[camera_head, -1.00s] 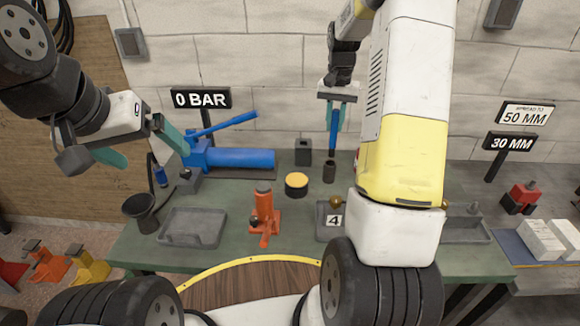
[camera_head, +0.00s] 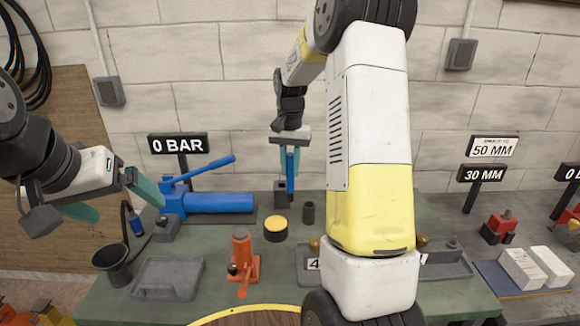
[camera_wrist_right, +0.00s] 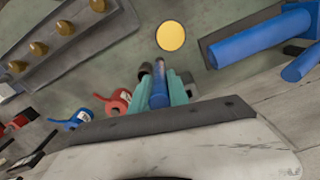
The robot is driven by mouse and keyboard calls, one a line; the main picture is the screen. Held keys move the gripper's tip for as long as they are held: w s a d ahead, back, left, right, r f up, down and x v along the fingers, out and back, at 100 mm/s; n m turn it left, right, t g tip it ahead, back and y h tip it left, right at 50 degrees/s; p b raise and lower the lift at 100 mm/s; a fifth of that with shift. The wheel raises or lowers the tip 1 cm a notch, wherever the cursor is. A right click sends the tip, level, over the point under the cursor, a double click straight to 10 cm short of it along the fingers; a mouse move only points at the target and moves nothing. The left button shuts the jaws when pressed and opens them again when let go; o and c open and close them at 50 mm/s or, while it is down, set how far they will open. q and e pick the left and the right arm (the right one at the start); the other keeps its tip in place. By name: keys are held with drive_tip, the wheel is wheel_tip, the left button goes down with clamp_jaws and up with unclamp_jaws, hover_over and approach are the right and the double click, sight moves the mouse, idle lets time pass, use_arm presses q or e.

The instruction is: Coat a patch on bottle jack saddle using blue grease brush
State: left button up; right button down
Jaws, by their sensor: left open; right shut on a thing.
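The orange bottle jack (camera_head: 243,270) stands on the green bench near its front middle. Its saddle (camera_head: 240,232) is on top, in clear view. My right gripper (camera_head: 290,165) is shut on the blue grease brush (camera_head: 291,184), which hangs upright in front of a dark block, left of the dark cup (camera_head: 307,212), and stands behind and right of the jack. The brush (camera_wrist_right: 159,92) also shows between the teal fingers in the right wrist view; its bristles are hard to make out. My left gripper (camera_head: 128,212) is open and empty at the left, over the bench's left end.
A yellow-topped tin (camera_head: 276,228) stands between the jack and the cup. A blue cylinder (camera_head: 215,203) lies behind at left. A grey tray (camera_head: 168,278) and a black funnel (camera_head: 111,262) are left of the jack. My right arm hides part of the bench right of it.

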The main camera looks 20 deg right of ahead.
drive_tip(key=s+a, duration=0.2)
drive_tip(key=a, duration=0.3)
drive_tip(key=shift+w+a+f, duration=0.1)
drive_tip(key=shift+a+f, duration=0.05)
drive_tip(key=shift+f, duration=3.15)
wheel_tip(320, 180, up, 7)
idle(0.5)
idle(0.5)
